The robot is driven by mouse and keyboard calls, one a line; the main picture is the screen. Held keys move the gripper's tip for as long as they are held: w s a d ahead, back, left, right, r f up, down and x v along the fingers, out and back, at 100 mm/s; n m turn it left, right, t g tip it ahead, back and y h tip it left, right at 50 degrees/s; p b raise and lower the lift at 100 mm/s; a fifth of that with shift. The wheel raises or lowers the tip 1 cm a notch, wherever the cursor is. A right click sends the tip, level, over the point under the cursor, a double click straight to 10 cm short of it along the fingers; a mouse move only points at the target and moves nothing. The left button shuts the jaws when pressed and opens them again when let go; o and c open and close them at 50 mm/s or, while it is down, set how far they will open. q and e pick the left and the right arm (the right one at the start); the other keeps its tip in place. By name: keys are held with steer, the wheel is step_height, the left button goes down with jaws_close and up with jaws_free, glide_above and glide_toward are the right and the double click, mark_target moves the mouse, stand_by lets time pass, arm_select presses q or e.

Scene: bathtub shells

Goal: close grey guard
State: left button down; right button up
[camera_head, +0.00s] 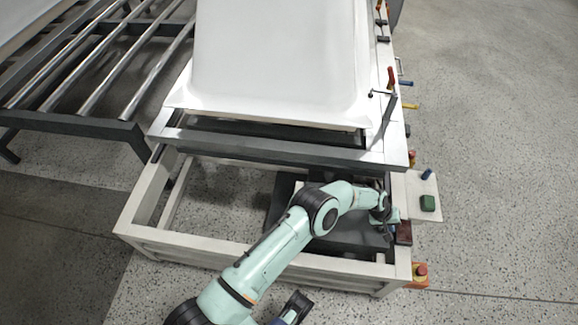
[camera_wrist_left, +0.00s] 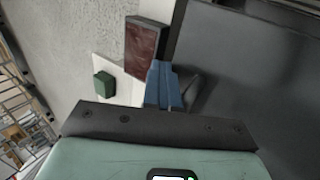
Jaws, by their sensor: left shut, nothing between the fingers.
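The grey guard appears to be the dark grey flat panel (camera_head: 350,236) low in the near right part of the white frame. It fills the right of the left wrist view (camera_wrist_left: 250,75). My left gripper (camera_head: 390,218) is at the panel's right side, beside a dark red block (camera_head: 403,233). In the left wrist view its blue fingers (camera_wrist_left: 165,85) are together and empty, close to the panel's edge; I cannot tell whether they touch it. My arm hides part of the panel. A black and blue part at the bottom of the head view may be my right gripper (camera_head: 292,308).
A white tub shell (camera_head: 280,50) lies on the frame's top. A plate with a green button (camera_head: 427,203) sticks out at the right, above a red emergency button (camera_head: 420,270). A roller conveyor (camera_head: 90,60) stands at the left. The floor at the right is clear.

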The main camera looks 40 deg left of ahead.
arm_select(q)
steer(key=shift+s+a+f, duration=0.1)
